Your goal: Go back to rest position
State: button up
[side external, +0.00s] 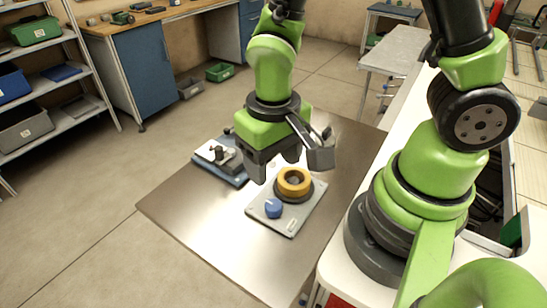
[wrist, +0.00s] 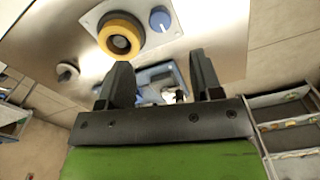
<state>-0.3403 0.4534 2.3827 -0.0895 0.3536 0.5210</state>
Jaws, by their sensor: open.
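My gripper (side external: 273,168) is open and empty above the metal table (side external: 190,215). In the wrist view my gripper (wrist: 163,75) shows two dark fingers spread apart with nothing held between them. A yellow tape reel (side external: 294,175) sits on a dark round hub on a light grey plate (side external: 292,228), below and to the right of the fingers. The reel (wrist: 119,27) also shows in the wrist view, apart from the fingers. A blue knob (side external: 273,209) stands on the same plate, beside the reel; the wrist view shows this knob (wrist: 160,18) too.
A blue-based fixture (side external: 238,180) with a white top and dark parts stands left of the gripper. It shows partly behind the fingers in the wrist view (wrist: 150,80). The table's front left is clear. Shelves (side external: 62,122) and a workbench (side external: 145,80) stand farther back.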

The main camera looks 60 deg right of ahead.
jog(key=shift+r, duration=0.1)
jog(key=s+d+r+t+y, duration=0.1)
jog(key=s+d+r+t, duration=0.1)
jog(key=r, duration=0.7)
jog(key=s+d+r+m+t+y, duration=0.1)
jog(key=s+r+t, duration=0.3)
jog(key=r, duration=0.6)
jog(key=shift+s+d+t, duration=0.15)
jog(key=shift+d+t, duration=0.45)
jog(key=shift+d, duration=0.2)
